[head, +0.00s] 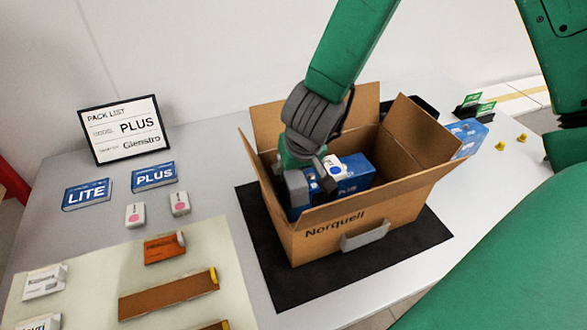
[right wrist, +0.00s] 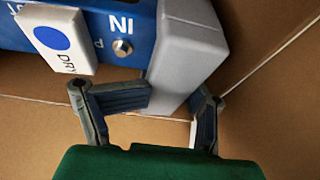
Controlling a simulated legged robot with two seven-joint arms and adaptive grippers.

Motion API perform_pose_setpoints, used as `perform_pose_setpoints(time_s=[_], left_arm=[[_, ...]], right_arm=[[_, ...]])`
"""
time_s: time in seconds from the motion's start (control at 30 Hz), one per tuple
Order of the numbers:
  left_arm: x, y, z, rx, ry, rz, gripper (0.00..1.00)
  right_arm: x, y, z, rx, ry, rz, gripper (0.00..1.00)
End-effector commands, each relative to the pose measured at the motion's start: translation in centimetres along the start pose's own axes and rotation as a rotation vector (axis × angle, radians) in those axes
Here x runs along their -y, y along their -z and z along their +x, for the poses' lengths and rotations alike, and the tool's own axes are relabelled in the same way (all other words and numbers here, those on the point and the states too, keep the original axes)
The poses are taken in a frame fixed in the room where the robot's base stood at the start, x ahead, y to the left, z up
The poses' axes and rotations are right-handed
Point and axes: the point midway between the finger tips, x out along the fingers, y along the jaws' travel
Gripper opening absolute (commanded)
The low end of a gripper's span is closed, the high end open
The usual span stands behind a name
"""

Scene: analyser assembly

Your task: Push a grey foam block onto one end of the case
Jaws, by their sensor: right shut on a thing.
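The blue case (head: 350,178), marked PLUS, lies inside an open cardboard box (head: 330,240). A grey foam block (head: 297,188) is at the case's left end. In the right wrist view this grey block (right wrist: 188,50) covers the end of the blue case (right wrist: 110,38); how fully it is seated I cannot tell. My right gripper (head: 303,168) reaches down into the box and is shut on the block, with its two fingers (right wrist: 172,103) on either side of it. My left gripper is not in view.
A white sachet with a blue dot (right wrist: 55,38) lies on the case. The box stands on a black mat (head: 265,262), flaps raised. A grey piece (head: 365,235) shows at its front. A pack-list sign (head: 124,130) stands behind.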

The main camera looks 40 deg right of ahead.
Motion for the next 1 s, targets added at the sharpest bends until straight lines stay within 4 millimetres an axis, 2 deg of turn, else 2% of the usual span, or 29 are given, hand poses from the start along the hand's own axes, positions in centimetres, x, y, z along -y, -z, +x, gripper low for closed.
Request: perform_pose_setpoints(time_s=[1.0], left_arm=[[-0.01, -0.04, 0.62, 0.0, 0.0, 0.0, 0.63]], right_arm=[[-0.04, -0.4, 1.01, 0.001, -0.001, 0.001, 0.22]])
